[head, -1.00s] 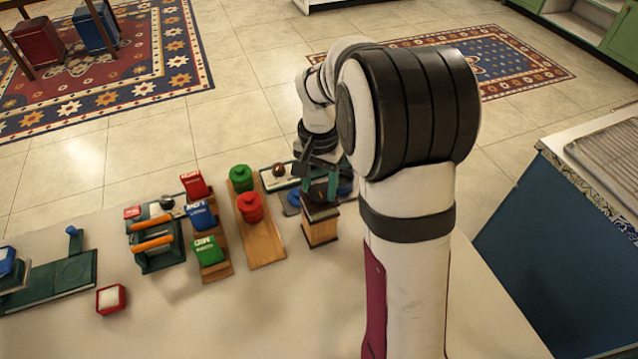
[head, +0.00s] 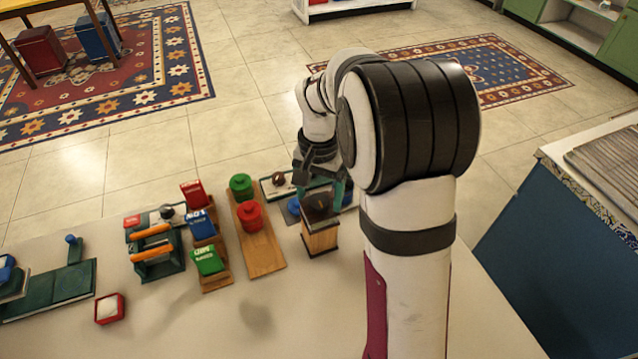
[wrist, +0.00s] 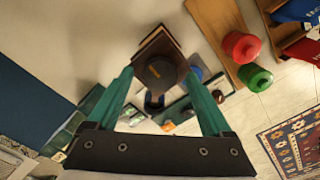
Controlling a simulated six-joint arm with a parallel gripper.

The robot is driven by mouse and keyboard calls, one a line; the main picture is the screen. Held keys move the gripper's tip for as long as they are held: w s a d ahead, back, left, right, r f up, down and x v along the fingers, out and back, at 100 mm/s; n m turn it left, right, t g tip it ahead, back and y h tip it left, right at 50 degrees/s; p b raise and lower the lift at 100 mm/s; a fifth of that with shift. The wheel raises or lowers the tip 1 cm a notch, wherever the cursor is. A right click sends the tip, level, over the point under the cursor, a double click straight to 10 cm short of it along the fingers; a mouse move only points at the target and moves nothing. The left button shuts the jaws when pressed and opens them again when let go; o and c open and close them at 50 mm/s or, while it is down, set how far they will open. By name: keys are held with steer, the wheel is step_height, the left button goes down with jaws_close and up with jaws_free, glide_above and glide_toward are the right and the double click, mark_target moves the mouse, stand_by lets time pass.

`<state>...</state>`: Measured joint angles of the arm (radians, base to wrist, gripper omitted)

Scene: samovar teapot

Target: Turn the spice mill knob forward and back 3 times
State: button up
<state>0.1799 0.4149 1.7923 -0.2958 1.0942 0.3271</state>
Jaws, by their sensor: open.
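The spice mill (head: 321,237) is a small wooden box with a dark top and stands upright on the table. Its dark knob (head: 319,203) sits on the top. In the wrist view the mill (wrist: 152,40) shows from above, with the round dark knob (wrist: 160,72) in the middle. My gripper (wrist: 160,76) is open, its teal fingers apart on either side of the knob in that view. In the head view my gripper (head: 322,186) is by the far side of the mill top, partly hidden by my arm. I cannot tell whether a finger touches the knob.
A wooden board (head: 265,262) with red and green round pieces stands left of the mill. Beyond it are a rack of spice packets (head: 204,262) and a green stand with orange bars (head: 153,231). A tray with blue pieces (head: 293,206) lies behind the mill.

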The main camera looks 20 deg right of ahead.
mark_target(319, 200)
step_height(319, 200, up, 16)
steer(key=shift+f, duration=0.2)
steer(key=s+a+f+n, duration=0.1)
steer(key=s+a+f, duration=0.2)
steer(key=s, duration=0.5)
steer(key=s+a+f+n+y, duration=0.1)
steer(key=s+a+f, duration=0.2)
steer(key=s, duration=0.6)
steer(key=s+a+f+n, duration=0.1)
steer(key=s+a+f, duration=0.2)
steer(key=s, duration=0.5)
steer(key=shift+s+a+f+n+y, duration=0.15)
steer(key=shift+s+a+n+y, duration=0.2)
steer(key=shift+a, duration=0.4)
steer(key=shift+o, duration=1.3)
